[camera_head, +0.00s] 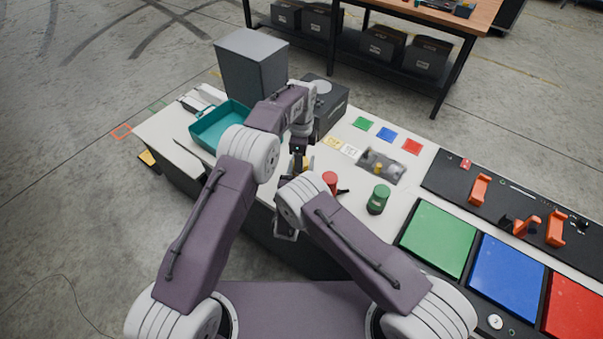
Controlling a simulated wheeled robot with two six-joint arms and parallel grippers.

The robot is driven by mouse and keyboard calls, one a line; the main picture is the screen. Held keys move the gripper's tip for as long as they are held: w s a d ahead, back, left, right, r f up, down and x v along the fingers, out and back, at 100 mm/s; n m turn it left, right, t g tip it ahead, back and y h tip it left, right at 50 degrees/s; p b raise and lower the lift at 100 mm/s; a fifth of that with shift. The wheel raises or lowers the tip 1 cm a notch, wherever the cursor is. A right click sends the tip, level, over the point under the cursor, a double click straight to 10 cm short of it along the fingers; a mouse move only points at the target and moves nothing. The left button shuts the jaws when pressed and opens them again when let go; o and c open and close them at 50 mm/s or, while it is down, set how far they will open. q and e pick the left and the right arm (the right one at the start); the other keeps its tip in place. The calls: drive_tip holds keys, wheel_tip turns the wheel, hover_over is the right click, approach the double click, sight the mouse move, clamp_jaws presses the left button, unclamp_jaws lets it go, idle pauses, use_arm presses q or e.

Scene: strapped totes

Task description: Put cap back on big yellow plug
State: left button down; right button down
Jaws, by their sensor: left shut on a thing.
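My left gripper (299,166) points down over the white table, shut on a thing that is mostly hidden. A bit of yellow (308,163) shows beside its fingers; it may be the big yellow plug or its cap, and I cannot tell which. A small yellow piece (378,168) sits in the grey recessed tray (395,175) to the right. My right arm crosses in front, and my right gripper (285,232) is low near the table's front edge, its fingers unclear.
A red plug (330,180) and a green plug (378,199) stand to the right. A teal tray (206,134), a grey box (252,70) and a dark box (331,105) stand behind and left. Green (438,238), blue (506,278) and red (575,308) pads lie at right.

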use_arm(q)
drive_tip(key=shift+m, duration=0.7)
drive_tip(key=c, duration=0.7)
unclamp_jaws()
drive_tip(key=shift+r, duration=2.3)
drive_tip(key=shift+c, duration=0.3)
